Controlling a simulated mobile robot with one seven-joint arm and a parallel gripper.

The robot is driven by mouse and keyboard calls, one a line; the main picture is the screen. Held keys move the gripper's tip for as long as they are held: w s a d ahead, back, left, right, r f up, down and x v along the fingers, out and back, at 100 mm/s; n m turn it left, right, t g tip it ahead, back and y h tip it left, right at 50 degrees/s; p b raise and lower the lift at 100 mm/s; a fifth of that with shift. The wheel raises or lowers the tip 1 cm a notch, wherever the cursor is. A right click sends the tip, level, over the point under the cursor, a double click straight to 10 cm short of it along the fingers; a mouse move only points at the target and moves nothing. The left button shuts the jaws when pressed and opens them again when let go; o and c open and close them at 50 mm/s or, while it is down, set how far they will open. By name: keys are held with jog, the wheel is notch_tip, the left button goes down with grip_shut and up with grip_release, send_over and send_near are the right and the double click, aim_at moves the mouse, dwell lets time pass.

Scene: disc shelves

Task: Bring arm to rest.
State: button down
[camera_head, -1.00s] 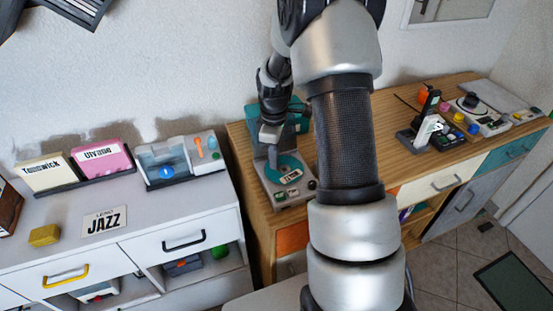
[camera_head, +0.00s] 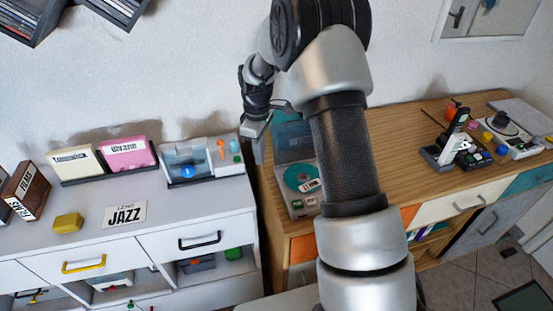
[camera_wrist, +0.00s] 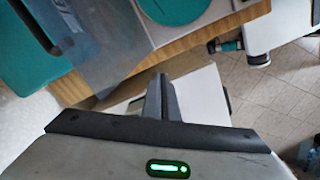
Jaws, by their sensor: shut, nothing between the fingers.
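My gripper (camera_head: 258,148) hangs from my bent arm just left of the teal turntable box (camera_head: 302,178), above the gap between the white cabinet (camera_head: 160,225) and the wooden sideboard (camera_head: 400,140). In the wrist view the fingers of my gripper (camera_wrist: 161,92) are together with nothing between them. The turntable box shows at the upper left there, apart from the fingers. My forearm hides part of the sideboard in the head view.
The white cabinet holds a cream record sleeve (camera_head: 76,165), a pink sleeve (camera_head: 127,154), a clear-lidded box (camera_head: 200,160), a yellow block (camera_head: 68,222) and a JAZZ card (camera_head: 125,214). A black stand (camera_head: 450,145) and a mixer deck (camera_head: 505,130) stand on the sideboard's right.

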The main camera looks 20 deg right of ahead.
jog(key=s+r+m+t+p, duration=0.15)
jog(key=s+r, duration=0.35)
jog(key=r, duration=0.6)
jog(key=s+r+m+t+p, duration=0.1)
jog(key=s+r+m+p, duration=0.3)
jog(key=r, duration=0.7)
jog(key=s+r+m+t+p, duration=0.1)
jog(key=s+r, duration=0.4)
jog(key=s, duration=0.5)
jog(key=s+r+m+t, duration=0.2)
jog(key=s+r+m, duration=0.2)
jog(key=s, duration=0.7)
jog(key=shift+s+d+r+m+p, duration=0.2)
jog(key=shift+d+r+m+p, duration=0.2)
jog(key=shift+r, duration=0.1)
